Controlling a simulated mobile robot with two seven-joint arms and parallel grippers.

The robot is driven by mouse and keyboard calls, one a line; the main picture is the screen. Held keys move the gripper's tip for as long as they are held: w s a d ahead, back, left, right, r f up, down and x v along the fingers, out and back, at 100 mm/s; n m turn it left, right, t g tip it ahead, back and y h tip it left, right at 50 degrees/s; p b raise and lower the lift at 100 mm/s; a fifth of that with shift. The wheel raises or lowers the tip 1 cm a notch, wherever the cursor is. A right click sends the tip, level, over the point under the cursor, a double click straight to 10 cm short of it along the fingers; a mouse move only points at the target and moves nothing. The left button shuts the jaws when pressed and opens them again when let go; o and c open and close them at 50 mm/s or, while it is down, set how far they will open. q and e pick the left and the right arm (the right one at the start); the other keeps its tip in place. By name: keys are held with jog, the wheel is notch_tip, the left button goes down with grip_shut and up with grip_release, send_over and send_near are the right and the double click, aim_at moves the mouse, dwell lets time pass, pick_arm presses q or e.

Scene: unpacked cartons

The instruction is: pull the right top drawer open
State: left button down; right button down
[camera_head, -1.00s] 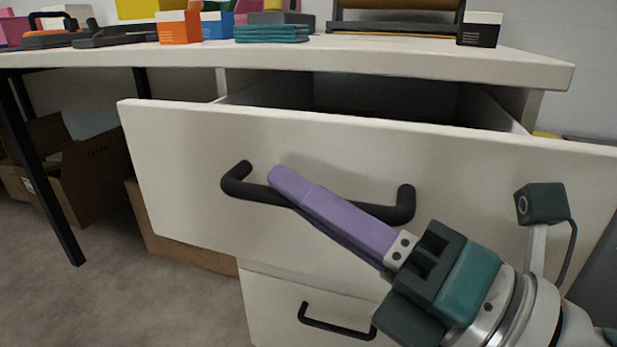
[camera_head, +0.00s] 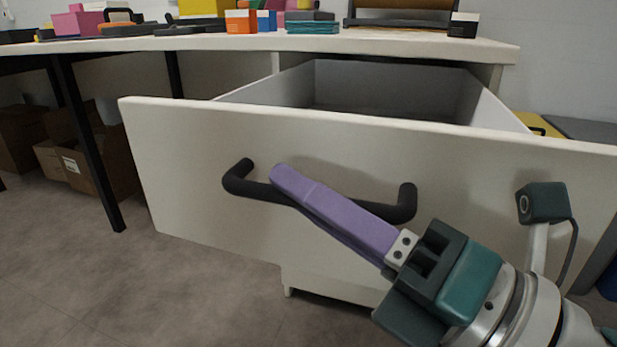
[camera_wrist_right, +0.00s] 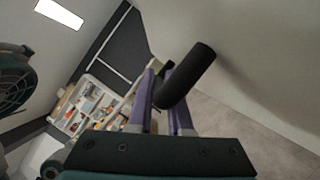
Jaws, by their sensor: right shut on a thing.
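The top drawer (camera_head: 190,150) has a white front and stands well out from under the desk, with its grey inside showing. Its black bar handle (camera_head: 402,207) runs across the front. My right gripper (camera_head: 285,180) is shut on the handle, its purple fingers lying slantwise across the bar. In the right wrist view the dark handle (camera_wrist_right: 188,75) sits between the purple fingers (camera_wrist_right: 160,98). The far finger is mostly hidden in the head view. My left gripper is not in view.
The white desktop (camera_head: 420,46) carries boxes, a teal stack (camera_head: 312,27) and black trays. A black table leg (camera_head: 88,150) and brown cartons (camera_head: 75,160) stand at the left. The floor in front at lower left is clear.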

jog(key=shift+w, duration=0.1)
jog(key=c, duration=0.8)
grip_release()
jog(key=shift+c, duration=0.2)
jog(key=p+v, duration=0.1)
jog(key=v, duration=0.9)
jog(key=shift+w, duration=0.1)
